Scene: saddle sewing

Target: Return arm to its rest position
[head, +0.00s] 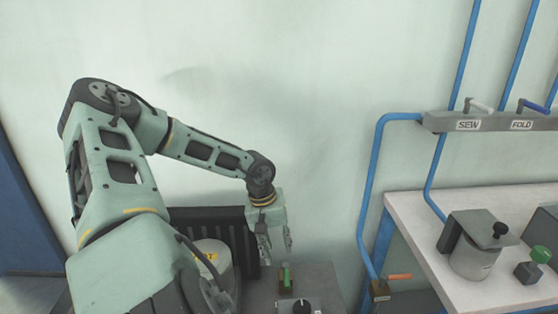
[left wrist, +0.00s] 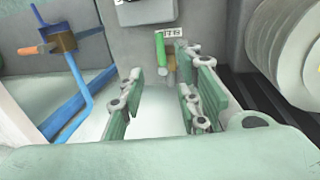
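My left arm comes in from the left in the head view and reaches across in front of the pale wall. My left gripper (head: 276,243) hangs down at its end, above a grey box (head: 325,278). The left wrist view shows the fingers of the left gripper (left wrist: 158,95) spread apart with nothing between them. A green-handled lever (head: 287,277) stands on the box just below the gripper; it also shows beyond the fingertips in the left wrist view (left wrist: 160,48), apart from them. My right gripper is not in view.
A dark ribbed radiator-like panel (head: 240,225) and a pale cylinder (head: 213,254) stand beside the arm. A white table (head: 415,220) at right bears a metal canister (head: 474,258) and a green-knobbed block (head: 528,272). Blue pipes (head: 367,180) run by a SEW/FOLD valve bar (head: 490,120).

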